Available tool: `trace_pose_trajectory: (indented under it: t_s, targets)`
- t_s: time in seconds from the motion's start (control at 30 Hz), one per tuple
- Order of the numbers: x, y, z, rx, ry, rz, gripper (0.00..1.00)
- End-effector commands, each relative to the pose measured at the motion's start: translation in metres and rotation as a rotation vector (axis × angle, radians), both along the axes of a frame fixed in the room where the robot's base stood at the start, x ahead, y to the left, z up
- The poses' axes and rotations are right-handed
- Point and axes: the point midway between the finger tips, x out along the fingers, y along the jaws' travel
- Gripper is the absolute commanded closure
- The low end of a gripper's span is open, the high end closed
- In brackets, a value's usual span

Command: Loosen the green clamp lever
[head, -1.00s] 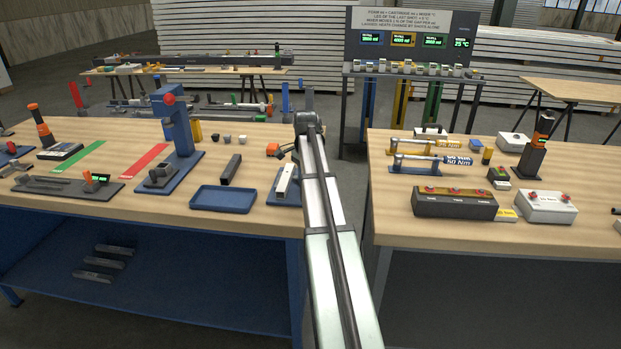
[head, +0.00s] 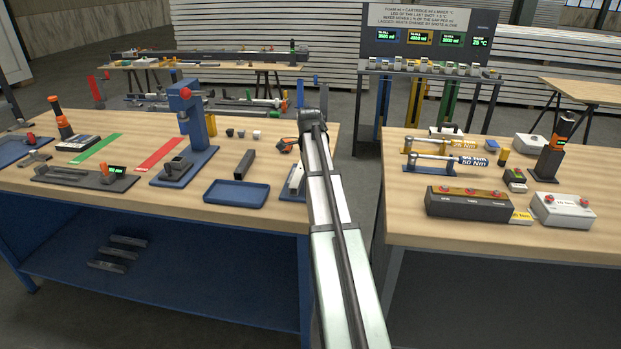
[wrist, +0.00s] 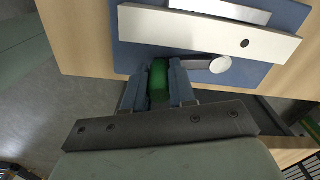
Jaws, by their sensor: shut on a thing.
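The green clamp lever (wrist: 158,82) shows in the wrist view between the two fingers of my gripper (wrist: 158,88). The gripper is shut on it, one finger on each side. The lever is at the near edge of a blue base plate (wrist: 130,54), which carries a pale metal bar (wrist: 210,32) and a round silver part (wrist: 220,64). In the head view the blue plate (head: 290,196) and the bar (head: 296,178) show beside my arm, at the right end of the left bench. My arm hides the lever and my fingers there.
A blue tray (head: 236,194) and a dark block (head: 244,164) lie left of the plate. A blue press (head: 190,115) stands farther left. A gap separates the left bench from the right bench (head: 560,235), which holds a black button box (head: 470,203).

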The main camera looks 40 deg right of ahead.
Motion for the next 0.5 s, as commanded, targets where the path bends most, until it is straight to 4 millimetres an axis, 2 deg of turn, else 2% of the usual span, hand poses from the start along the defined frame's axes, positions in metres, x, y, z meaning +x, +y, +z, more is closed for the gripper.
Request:
trace_pose_trajectory:
  t_s: [0.27,0.3,0.5]
  targets:
    - [0.0009,0.0009,0.0003,0.001,-0.002,0.000,1.00]
    - [0.0009,0.0009,0.0003,0.001,-0.002,0.000,0.73]
    - [0.0006,0.0006,0.0002,0.000,-0.001,0.001,0.54]
